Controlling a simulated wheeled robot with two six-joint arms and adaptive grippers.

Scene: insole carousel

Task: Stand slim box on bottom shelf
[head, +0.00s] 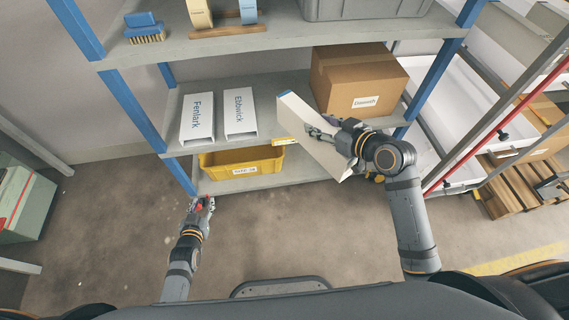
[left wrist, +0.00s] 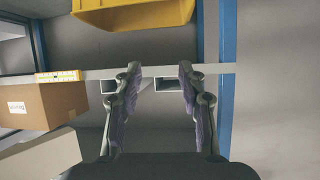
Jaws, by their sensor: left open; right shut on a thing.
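The box also seems to show at the lower left of the left wrist view (left wrist: 42,158). The bottom shelf (head: 306,171) carries a yellow bin (head: 238,166) on its left; right of the bin it looks bare as far as it shows. My left gripper (head: 203,203) is open and empty, low in front of the shelf's left post; its fingers show in the left wrist view (left wrist: 158,85).
Blue posts (head: 436,72) flank the shelves. A cart with red rails stands at right.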

